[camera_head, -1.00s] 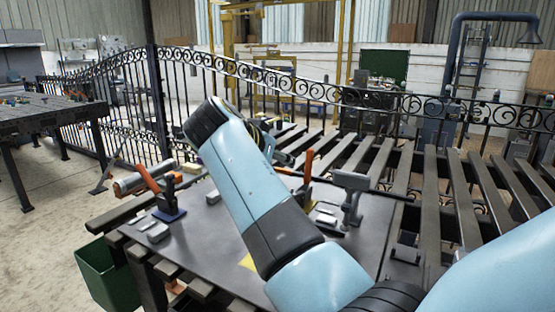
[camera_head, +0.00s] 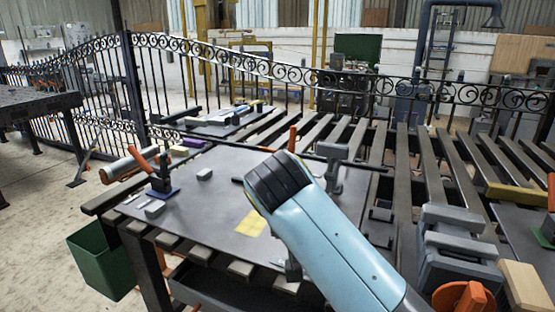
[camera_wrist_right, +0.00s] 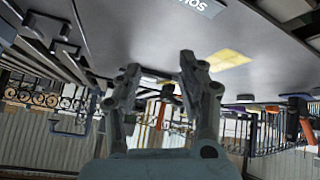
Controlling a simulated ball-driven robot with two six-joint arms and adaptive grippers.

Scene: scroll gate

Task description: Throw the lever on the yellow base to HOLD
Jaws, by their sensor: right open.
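A flat yellow patch (camera_head: 251,222) lies on the tabletop, left of the arm, and shows in the wrist view (camera_wrist_right: 226,60). I cannot tell which lever has a yellow base, and no HOLD mark is legible. My right gripper (camera_wrist_right: 160,75) is open and empty in the wrist view. My left gripper is not in view.
A grey clamp-like stand (camera_head: 333,165) is right of the upright lever. A small grey block (camera_head: 204,174) lies on the table (camera_head: 215,215). A green bin (camera_head: 100,262) hangs at the left front. A scroll gate (camera_head: 300,75) runs behind, and grey machinery (camera_head: 455,245) stands at right.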

